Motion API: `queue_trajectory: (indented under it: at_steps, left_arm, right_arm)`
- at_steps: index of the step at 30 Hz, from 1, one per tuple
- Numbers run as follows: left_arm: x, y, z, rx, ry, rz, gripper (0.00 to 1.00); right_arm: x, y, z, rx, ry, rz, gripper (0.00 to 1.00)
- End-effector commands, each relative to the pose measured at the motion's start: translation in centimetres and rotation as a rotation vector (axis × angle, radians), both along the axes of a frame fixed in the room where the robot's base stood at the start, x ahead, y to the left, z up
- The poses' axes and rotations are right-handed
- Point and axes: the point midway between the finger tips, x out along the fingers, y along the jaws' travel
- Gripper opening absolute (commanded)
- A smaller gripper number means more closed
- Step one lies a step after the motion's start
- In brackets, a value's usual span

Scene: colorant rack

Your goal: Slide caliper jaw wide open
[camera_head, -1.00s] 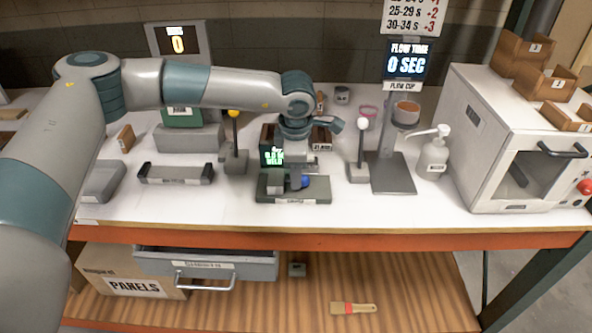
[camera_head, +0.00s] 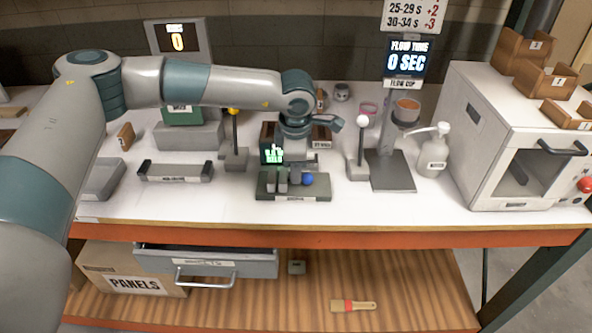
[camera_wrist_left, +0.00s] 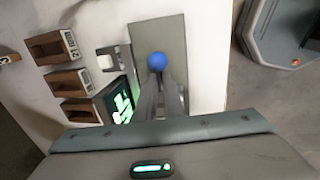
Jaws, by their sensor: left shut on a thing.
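The caliper stand is a dark grey-green base (camera_head: 322,191) on the white bench top, with upright grey jaw blocks (camera_head: 269,181) and a blue ball knob (camera_head: 308,179). A display with green digits (camera_head: 272,154) stands just behind it. My left gripper (camera_head: 288,178) points down over the base, left of the knob, its fingers close together on the caliper's sliding jaw. The exact contact is hard to make out. In the left wrist view the fingers (camera_wrist_left: 165,95) reach over the base (camera_wrist_left: 158,32), beside the blue knob (camera_wrist_left: 156,62). My right gripper is not in view.
A yellow-topped post (camera_head: 235,152) stands left of the caliper, and a white-topped post (camera_head: 359,155) stands right. A flow cup stand (camera_head: 392,172), pump bottle (camera_head: 432,155) and white oven (camera_head: 505,100) are further right.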

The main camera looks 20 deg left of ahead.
Motion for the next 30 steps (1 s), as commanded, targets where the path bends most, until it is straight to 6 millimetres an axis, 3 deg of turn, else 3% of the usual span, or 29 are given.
queue_trajectory:
  at_steps: [11,30]
  left_arm:
    - [0.06,-0.01,0.10,0.000,-0.002,0.000,0.00]
    - [0.09,-0.03,0.12,0.000,-0.002,0.000,0.00]
  right_arm:
    - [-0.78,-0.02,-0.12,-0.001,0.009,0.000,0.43]
    - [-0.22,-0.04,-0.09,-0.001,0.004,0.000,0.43]
